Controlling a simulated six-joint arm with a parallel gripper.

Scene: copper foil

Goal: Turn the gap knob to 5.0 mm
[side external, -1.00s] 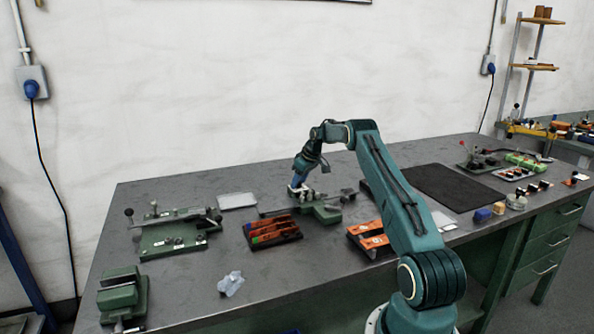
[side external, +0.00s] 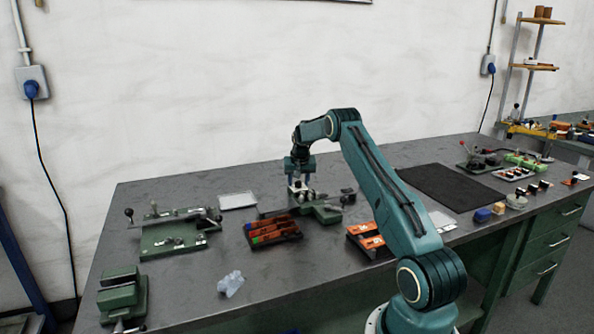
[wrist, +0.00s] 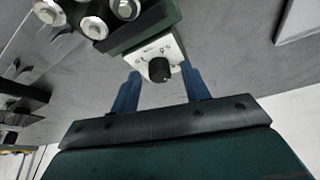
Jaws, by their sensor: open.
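The gap knob (wrist: 159,70) is a small black knob on a white dial plate (wrist: 172,53) with dark marks, at the end of a green device. The marks are too small to read in the wrist view. My gripper (wrist: 161,80) is open, with its two blue fingers apart on either side of the knob in that picture. I cannot tell whether either finger touches it. In the side view my gripper (side external: 303,180) points down over the green device (side external: 318,212), and the knob cannot be made out there.
Round metal parts (wrist: 94,27) sit on the device close to the dial. A tray of orange and dark pieces (side external: 272,232) lies in front of the device, and a pale flat tray (side external: 238,201) lies to its left. A black mat (side external: 450,188) is to the right.

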